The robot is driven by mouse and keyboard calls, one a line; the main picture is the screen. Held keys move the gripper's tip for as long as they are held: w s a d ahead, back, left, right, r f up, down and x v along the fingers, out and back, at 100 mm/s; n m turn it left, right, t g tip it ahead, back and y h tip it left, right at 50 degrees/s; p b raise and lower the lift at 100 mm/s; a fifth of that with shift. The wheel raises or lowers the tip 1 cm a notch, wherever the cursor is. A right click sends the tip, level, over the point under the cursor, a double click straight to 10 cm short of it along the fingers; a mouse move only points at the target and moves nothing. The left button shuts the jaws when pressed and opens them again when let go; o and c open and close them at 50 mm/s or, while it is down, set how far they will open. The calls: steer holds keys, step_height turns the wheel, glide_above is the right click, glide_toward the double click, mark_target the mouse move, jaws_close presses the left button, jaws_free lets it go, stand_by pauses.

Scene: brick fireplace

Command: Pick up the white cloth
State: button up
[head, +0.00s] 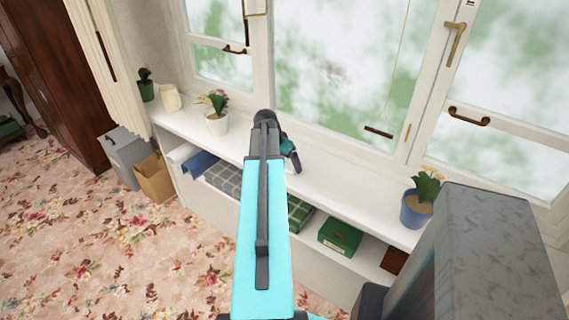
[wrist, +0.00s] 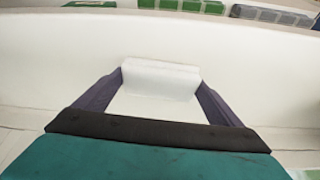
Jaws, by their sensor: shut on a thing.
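The white cloth (wrist: 160,79) shows in the wrist view as a small, pale, folded block between the fingertips. My gripper (wrist: 160,84) has a dark finger on each side of it and is shut on it. In the head view my gripper (head: 296,166) is over the white window-sill shelf, with its fingers pointing down and to the right. The cloth cannot be made out there against the white shelf. I cannot tell whether the cloth touches the surface.
The white shelf top (head: 335,192) is clear around my gripper. A white flower pot (head: 216,123) stands to the left, and a blue flower pot (head: 416,210) to the right. Folded checked cloths (head: 224,176) and a green box (head: 340,236) lie in the compartments below. The window is behind.

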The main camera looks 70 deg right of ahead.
mark_target(285, 161)
steer(key=shift+r, duration=0.1)
steer(key=shift+r+b, duration=0.65)
steer(key=shift+r, duration=1.05)
steer(key=s+a+b, duration=0.4)
steer(key=s+a, duration=0.1)
steer(key=a, duration=0.4)
steer(key=shift+a+r, duration=0.15)
steer(key=shift+r, duration=0.1)
steer(key=b, duration=0.4)
steer(key=shift+s, duration=0.1)
steer(key=a+b, duration=0.1)
steer(key=b, duration=0.8)
steer(key=shift+s+a, duration=0.35)
steer(key=shift+s, duration=0.05)
steer(key=shift+s+a+r+b, duration=0.15)
steer(key=shift+a+b, duration=0.15)
steer(key=shift+b, duration=0.85)
steer(key=shift+s+a+r, duration=0.15)
steer(key=shift+s+a, duration=0.15)
steer(key=shift+a, duration=0.35)
steer(key=shift+s+a+r, duration=0.15)
steer(key=shift+s+a, duration=0.15)
steer(key=shift+a, duration=0.3)
